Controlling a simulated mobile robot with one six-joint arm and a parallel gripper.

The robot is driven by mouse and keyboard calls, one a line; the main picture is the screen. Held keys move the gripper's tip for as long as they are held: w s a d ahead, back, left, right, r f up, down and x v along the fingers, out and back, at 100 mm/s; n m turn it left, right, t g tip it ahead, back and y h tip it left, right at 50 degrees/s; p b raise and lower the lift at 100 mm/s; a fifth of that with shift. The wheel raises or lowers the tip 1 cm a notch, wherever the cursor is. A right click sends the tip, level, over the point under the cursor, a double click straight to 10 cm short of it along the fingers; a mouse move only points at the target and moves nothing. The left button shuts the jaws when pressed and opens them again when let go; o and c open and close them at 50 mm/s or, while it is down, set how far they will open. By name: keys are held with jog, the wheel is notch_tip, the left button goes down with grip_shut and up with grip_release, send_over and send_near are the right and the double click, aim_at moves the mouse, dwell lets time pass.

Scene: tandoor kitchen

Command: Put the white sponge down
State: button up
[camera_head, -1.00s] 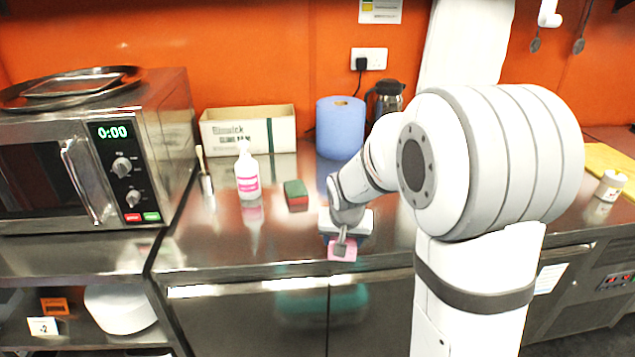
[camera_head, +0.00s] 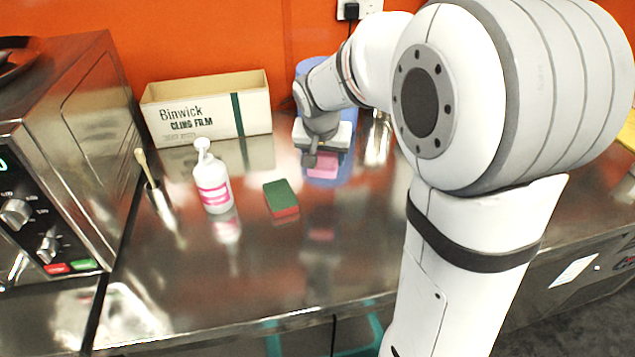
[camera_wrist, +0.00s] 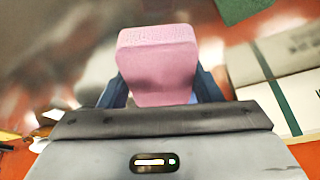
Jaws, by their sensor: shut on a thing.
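My gripper (camera_head: 311,160) is shut on a pink sponge-like block (camera_head: 323,168). The block is pink in both views, and no plainly white sponge shows. In the wrist view the block (camera_wrist: 158,58) sits between the two blue-grey fingers and sticks out beyond them. In the head view it is over the back part of the steel counter (camera_head: 265,270), in front of the blue paper roll. A pinkish reflection shows on the counter below it, so it looks raised, but the height is hard to tell. The far finger is mostly hidden.
A green-and-red sponge (camera_head: 281,198) lies left of the block. A white pump bottle (camera_head: 212,180), a brush in a holder (camera_head: 155,195) and a cling film box (camera_head: 205,108) stand further left. The blue roll (camera_head: 303,68) is partly hidden by my arm. The front counter is clear.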

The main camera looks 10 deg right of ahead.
aim_at(324, 192)
notch_tip(324, 192, down, 9)
jog(key=shift+a, duration=0.1)
dwell(0.3)
jog(key=shift+b, duration=0.3)
jog(key=shift+f, duration=0.2)
jog(key=o, duration=0.9)
jog(key=shift+r, duration=0.1)
jog(key=shift+r, duration=0.1)
